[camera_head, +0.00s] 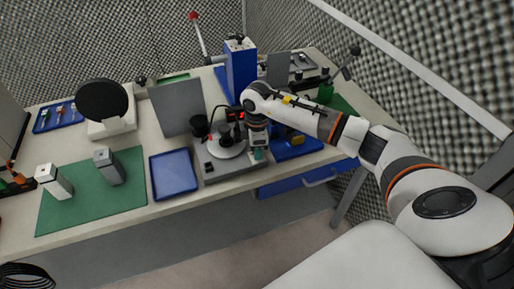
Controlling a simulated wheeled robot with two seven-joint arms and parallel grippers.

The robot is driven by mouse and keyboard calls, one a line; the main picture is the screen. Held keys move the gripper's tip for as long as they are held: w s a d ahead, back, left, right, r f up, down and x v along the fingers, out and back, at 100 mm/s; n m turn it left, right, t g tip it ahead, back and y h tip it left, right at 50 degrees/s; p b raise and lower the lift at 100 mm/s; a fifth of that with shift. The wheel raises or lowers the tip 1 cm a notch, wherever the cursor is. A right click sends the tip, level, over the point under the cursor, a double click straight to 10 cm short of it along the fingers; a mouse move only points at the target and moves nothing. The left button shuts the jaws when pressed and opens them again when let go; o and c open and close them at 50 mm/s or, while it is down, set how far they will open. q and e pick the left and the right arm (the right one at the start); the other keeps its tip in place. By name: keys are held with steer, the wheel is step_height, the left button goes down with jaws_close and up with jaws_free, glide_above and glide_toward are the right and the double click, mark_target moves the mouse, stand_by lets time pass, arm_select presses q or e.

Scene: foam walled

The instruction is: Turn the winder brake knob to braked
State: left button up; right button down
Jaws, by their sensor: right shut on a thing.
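The winder appears to be the grey-based unit (214,172) with a pale round plate and a small red display, near the table's front edge. My right gripper (258,154) comes in from the right and points down at the right side of this unit. It is shut on a small part there, which I take to be the brake knob. The fingers mostly hide the knob, so its setting cannot be read. A teal patch shows at the fingertips. My left gripper is not in view.
A blue tray (173,174) lies left of the unit, and a green mat (80,205) with two grey blocks lies further left. A blue column (240,70) stands behind. A blue fixture (296,146) sits close on the right. A blue drawer (290,183) is under the table.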

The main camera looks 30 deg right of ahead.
steer(key=shift+w+r, duration=0.1)
steer(key=c, duration=1.2)
jaws_free()
step_height(320, 180, up, 12)
steer(key=b, duration=0.2)
steer(key=shift+b, duration=0.35)
